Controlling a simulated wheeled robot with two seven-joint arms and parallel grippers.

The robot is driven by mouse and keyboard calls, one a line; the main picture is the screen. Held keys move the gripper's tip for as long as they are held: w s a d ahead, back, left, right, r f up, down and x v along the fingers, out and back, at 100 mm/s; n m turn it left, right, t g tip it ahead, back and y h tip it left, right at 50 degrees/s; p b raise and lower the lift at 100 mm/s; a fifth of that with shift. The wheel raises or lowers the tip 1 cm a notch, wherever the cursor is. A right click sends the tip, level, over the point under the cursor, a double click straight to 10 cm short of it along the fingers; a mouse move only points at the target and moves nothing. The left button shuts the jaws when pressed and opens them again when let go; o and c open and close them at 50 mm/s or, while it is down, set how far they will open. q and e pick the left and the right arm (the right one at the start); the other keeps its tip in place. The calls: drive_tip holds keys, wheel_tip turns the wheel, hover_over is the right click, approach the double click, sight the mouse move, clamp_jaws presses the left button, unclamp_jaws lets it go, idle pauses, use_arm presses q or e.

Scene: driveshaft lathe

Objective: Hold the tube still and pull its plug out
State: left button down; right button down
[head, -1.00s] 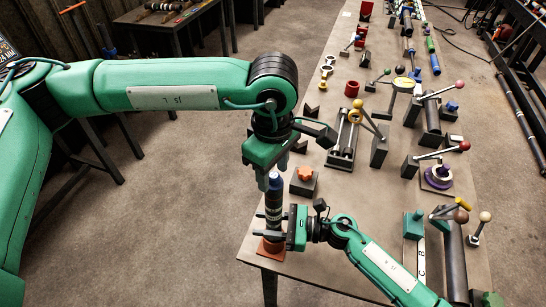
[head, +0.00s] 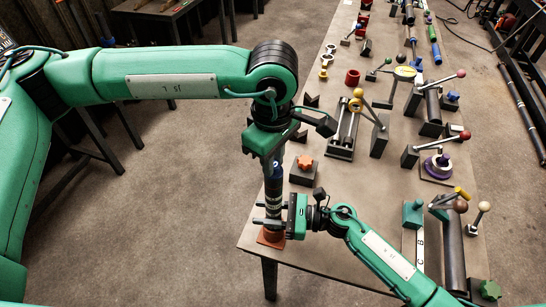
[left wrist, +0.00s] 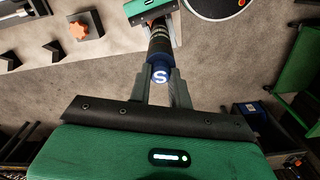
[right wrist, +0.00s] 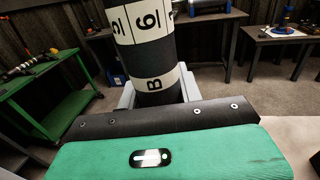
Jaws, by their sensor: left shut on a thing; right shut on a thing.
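The dark tube (head: 273,200) with white lettered bands stands upright on a reddish base (head: 271,237) at the table's near left corner. Its blue plug (left wrist: 160,73), marked with a white S, sits at the top end, and I see no gap between them. My left gripper (head: 273,168) comes from above and is shut on the plug; its fingers (left wrist: 160,88) lie on both sides of it. My right gripper (head: 272,220) is shut around the lower tube from the right. In the right wrist view the tube (right wrist: 150,55) is between its fingers (right wrist: 157,92).
A dark block with an orange knob (head: 305,162) stands just right of the tube. A clamp fixture (head: 344,133) and several lever fixtures fill the table (head: 330,230) further right and back.

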use_arm(q)
drive_tip(key=shift+r, duration=0.15)
use_arm(e)
drive_tip(key=shift+s+d+f, duration=0.1)
drive_tip(key=shift+f, duration=0.3)
use_arm(q)
drive_tip(key=c, duration=2)
unclamp_jaws()
clamp_jaws()
drive_tip(key=shift+r, duration=4)
use_arm(e)
drive_tip(key=c, duration=1.2)
unclamp_jaws()
use_arm(q)
drive_tip(key=shift+w, duration=0.15)
use_arm(e)
drive_tip(key=o, duration=1.1)
drive_tip(key=shift+w+r, duration=0.15)
drive_tip(key=shift+w, duration=0.05)
drive_tip(key=shift+o, duration=0.5)
drive_tip(key=shift+s+r, duration=0.1)
drive_tip(key=shift+r, duration=0.05)
